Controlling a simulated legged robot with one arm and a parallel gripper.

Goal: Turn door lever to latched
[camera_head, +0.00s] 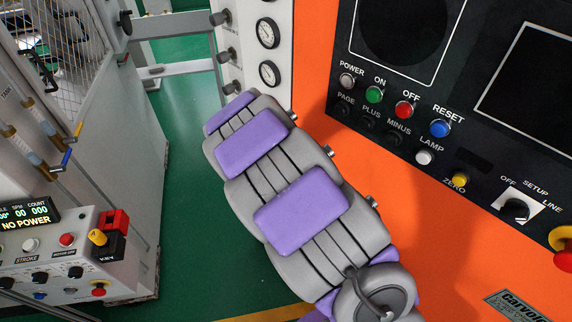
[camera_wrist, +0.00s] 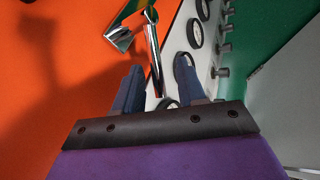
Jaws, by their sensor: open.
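The chrome door lever (camera_wrist: 154,52) shows in the wrist view, on the orange panel near its edge with the white gauge strip. My gripper (camera_wrist: 157,72) is open, with one blue-grey finger on each side of the bar's lower end. I cannot tell whether either finger touches the bar. In the head view my purple and grey arm hides the lever and the gripper.
An orange machine front with a black control panel (camera_head: 431,119) stands on the right. A white strip with gauges (camera_head: 268,33) is beyond my arm. A grey control box (camera_head: 68,245) and a caged machine (camera_head: 62,45) stand left, with green floor (camera_head: 185,170) between.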

